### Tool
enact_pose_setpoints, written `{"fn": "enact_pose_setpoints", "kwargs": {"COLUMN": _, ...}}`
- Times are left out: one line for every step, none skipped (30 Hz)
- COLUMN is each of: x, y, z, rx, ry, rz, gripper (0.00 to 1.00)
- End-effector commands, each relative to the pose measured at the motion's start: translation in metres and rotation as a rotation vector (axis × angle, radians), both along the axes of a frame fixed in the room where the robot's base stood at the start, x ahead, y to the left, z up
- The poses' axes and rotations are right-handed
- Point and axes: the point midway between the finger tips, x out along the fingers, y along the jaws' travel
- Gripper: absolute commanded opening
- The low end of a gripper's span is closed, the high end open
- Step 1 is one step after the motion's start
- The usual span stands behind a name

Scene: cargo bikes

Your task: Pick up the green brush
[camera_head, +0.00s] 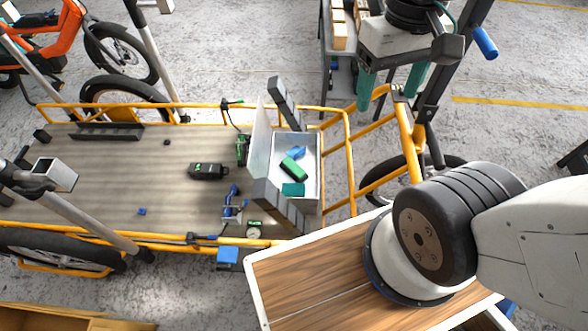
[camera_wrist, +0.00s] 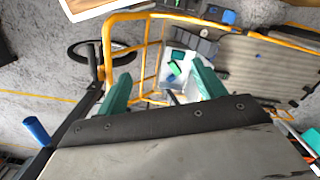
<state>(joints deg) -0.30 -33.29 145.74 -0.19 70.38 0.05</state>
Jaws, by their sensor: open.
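A grey open box (camera_head: 312,205) stands on the cargo bike's deck. Inside it lie a green block-like object (camera_head: 293,169), a teal piece (camera_head: 293,189) and a blue item (camera_head: 297,153). The green object may be the brush; its bristles cannot be made out. Another dark green item (camera_head: 242,150) stands just left of the box. My gripper (camera_head: 391,92), with teal fingers, is open and empty, above and to the right of the box. In the wrist view, the green object (camera_wrist: 174,69) shows in the box between my open fingers (camera_wrist: 162,88).
The box's raised lid (camera_head: 261,137) and dark grey side pieces stand around it. Yellow rails (camera_head: 348,165) edge the deck. A blue-gripped handlebar (camera_head: 485,42) is close right of my gripper.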

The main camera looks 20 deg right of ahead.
Motion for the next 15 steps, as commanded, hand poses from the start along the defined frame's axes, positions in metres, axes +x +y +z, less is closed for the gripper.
{"fn": "enact_pose_setpoints", "kwargs": {"x": 0.008, "y": 0.001, "z": -0.009, "rx": 0.0, "ry": 0.055, "rz": 0.002, "gripper": 0.69}}
{"fn": "enact_pose_setpoints", "kwargs": {"x": 0.014, "y": 0.001, "z": -0.013, "rx": 0.0, "ry": 0.081, "rz": 0.003, "gripper": 0.69}}
{"fn": "enact_pose_setpoints", "kwargs": {"x": 0.022, "y": 0.001, "z": -0.018, "rx": 0.0, "ry": 0.11, "rz": 0.005, "gripper": 0.69}}
{"fn": "enact_pose_setpoints", "kwargs": {"x": 0.028, "y": 0.001, "z": -0.023, "rx": -0.001, "ry": 0.131, "rz": 0.006, "gripper": 0.69}}
{"fn": "enact_pose_setpoints", "kwargs": {"x": 0.035, "y": 0.002, "z": -0.027, "rx": -0.001, "ry": 0.15, "rz": 0.008, "gripper": 0.69}}
{"fn": "enact_pose_setpoints", "kwargs": {"x": 0.044, "y": 0.002, "z": -0.034, "rx": -0.002, "ry": 0.174, "rz": 0.01, "gripper": 0.69}}
{"fn": "enact_pose_setpoints", "kwargs": {"x": 0.051, "y": 0.002, "z": -0.039, "rx": -0.001, "ry": 0.189, "rz": 0.012, "gripper": 0.69}}
{"fn": "enact_pose_setpoints", "kwargs": {"x": 0.059, "y": 0.003, "z": -0.045, "rx": -0.001, "ry": 0.203, "rz": 0.014, "gripper": 0.69}}
{"fn": "enact_pose_setpoints", "kwargs": {"x": 0.068, "y": 0.003, "z": -0.053, "rx": 0.0, "ry": 0.223, "rz": 0.018, "gripper": 0.69}}
{"fn": "enact_pose_setpoints", "kwargs": {"x": 0.076, "y": 0.004, "z": -0.06, "rx": 0.0, "ry": 0.235, "rz": 0.021, "gripper": 0.69}}
{"fn": "enact_pose_setpoints", "kwargs": {"x": 0.083, "y": 0.004, "z": -0.067, "rx": 0.0, "ry": 0.247, "rz": 0.025, "gripper": 0.69}}
{"fn": "enact_pose_setpoints", "kwargs": {"x": 0.093, "y": 0.005, "z": -0.076, "rx": 0.0, "ry": 0.262, "rz": 0.029, "gripper": 0.69}}
{"fn": "enact_pose_setpoints", "kwargs": {"x": 0.101, "y": 0.005, "z": -0.084, "rx": 0.0, "ry": 0.273, "rz": 0.033, "gripper": 0.69}}
{"fn": "enact_pose_setpoints", "kwargs": {"x": 0.108, "y": 0.005, "z": -0.092, "rx": 0.001, "ry": 0.282, "rz": 0.036, "gripper": 0.69}}
{"fn": "enact_pose_setpoints", "kwargs": {"x": 0.117, "y": 0.006, "z": -0.103, "rx": 0.001, "ry": 0.294, "rz": 0.041, "gripper": 0.69}}
